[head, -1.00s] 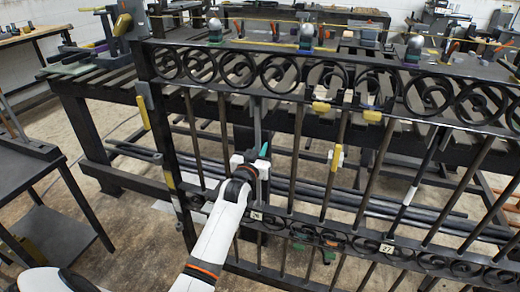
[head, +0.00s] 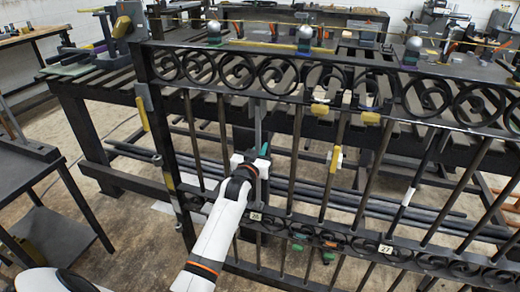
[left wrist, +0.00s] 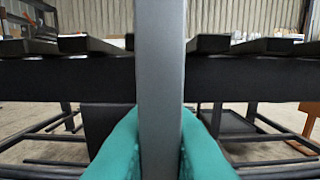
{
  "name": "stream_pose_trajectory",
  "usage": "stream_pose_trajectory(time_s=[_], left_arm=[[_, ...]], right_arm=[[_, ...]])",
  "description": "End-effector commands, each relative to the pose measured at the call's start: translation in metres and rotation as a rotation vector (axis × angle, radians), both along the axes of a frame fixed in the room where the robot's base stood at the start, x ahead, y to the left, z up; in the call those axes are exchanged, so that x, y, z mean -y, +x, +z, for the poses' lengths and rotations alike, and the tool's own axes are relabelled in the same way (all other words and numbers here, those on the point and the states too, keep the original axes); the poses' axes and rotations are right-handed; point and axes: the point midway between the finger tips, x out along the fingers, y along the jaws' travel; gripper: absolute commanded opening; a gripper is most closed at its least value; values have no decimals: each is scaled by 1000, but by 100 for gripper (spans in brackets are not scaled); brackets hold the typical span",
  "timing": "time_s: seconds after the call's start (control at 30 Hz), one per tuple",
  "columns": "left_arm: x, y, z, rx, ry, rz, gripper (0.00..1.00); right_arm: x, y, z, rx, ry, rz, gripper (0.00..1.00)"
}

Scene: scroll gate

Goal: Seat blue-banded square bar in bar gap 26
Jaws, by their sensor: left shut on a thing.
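My left gripper (head: 262,163) is in front of the dark scroll gate (head: 190,95), above the lower rail's label 26 (head: 255,216). It is shut on a grey square bar (head: 258,125), which stands about upright below the upper scroll rail. In the left wrist view the grey bar (left wrist: 160,70) runs vertically between the teal fingertips (left wrist: 160,150). No blue band shows on it. The gripper hides the bar's middle. I cannot tell whether either end sits in its rail. My right gripper is not in view.
Dark round bars stand on both sides of the held bar. Yellow clamps (head: 320,108) hang on the gate, and another bar has a white band (head: 408,196). A slatted bench (head: 90,85) is behind the gate. A dark side table (head: 25,165) stands at left.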

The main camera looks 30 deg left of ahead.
Motion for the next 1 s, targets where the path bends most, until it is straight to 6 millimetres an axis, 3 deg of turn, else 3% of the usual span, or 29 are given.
stream_pose_trajectory(time_s=[0.37, 0.4, 0.57, 0.87, 1.0], left_arm=[[0, 1, -1, -6, -1, 0, 0], [0, 1, 0, -5, -1, 0, 14], [0, 1, 0, -5, -1, 0, 38], [0, -1, -3, -9, -2, 0, 38], [4, -14, -2, -7, -2, -1, 38]], right_arm=[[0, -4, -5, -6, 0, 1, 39], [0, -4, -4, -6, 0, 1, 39], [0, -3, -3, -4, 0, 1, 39], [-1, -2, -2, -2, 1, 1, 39], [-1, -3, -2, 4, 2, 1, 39]])
